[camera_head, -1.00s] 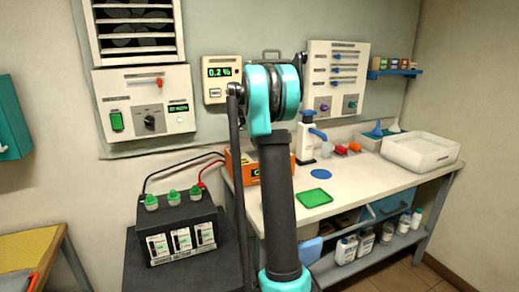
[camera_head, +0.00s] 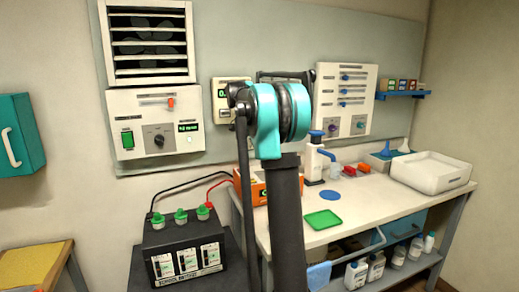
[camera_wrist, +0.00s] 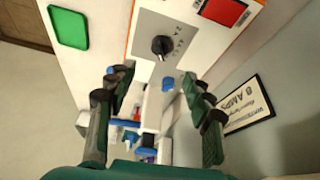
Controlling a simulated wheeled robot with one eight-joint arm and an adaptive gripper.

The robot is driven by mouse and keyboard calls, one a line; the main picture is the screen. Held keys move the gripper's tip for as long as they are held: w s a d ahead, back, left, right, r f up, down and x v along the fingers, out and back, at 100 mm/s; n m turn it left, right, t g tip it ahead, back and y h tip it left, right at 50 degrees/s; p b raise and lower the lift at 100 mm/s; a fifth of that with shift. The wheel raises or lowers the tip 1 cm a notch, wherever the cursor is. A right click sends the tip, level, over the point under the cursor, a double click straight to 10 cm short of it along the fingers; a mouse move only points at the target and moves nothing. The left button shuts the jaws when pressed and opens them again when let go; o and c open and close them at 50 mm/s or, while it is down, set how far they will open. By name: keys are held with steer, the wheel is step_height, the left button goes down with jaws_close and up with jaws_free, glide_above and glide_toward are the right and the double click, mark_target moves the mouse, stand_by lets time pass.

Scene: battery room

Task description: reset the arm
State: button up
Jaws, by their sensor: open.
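My arm (camera_head: 286,200) stands upright in the middle of the head view, with a teal joint at its top. My gripper cannot be made out in the head view. In the wrist view my gripper (camera_wrist: 160,98) is open, its two dark fingers apart with nothing gripped between them. Beyond the fingers are the orange-edged charger with a black knob (camera_wrist: 162,45) and a white and blue dispenser (camera_wrist: 153,108).
A black battery (camera_head: 183,250) with red and black cables stands at left. A teal cabinet (camera_head: 16,135) hangs far left. An "8 AMPS" sign (camera_wrist: 246,106) shows in the wrist view.

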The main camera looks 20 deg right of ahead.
steer(key=s+a+f+n+t+y, duration=0.25)
steer(key=s+a+f+n, duration=0.55)
steer(key=s+f, duration=0.4)
steer(key=s+a+f+n+t+y, duration=0.2)
steer(key=s+a+f+n+t, duration=0.2)
steer(key=s+a+f+n, duration=0.75)
steer(key=s+d+f+m+g, duration=0.1)
steer(key=s+d+f, duration=0.1)
steer(key=s, duration=0.5)
steer(key=s+d+f+m+g, duration=0.1)
steer(key=s+f, duration=0.3)
steer(key=s, duration=0.4)
steer(key=shift+d+m+g, duration=0.35)
steer(key=shift+m+g, duration=0.2)
steer(key=shift+m, duration=0.1)
steer(key=shift+r, duration=0.1)
steer(key=shift+c, duration=0.5)
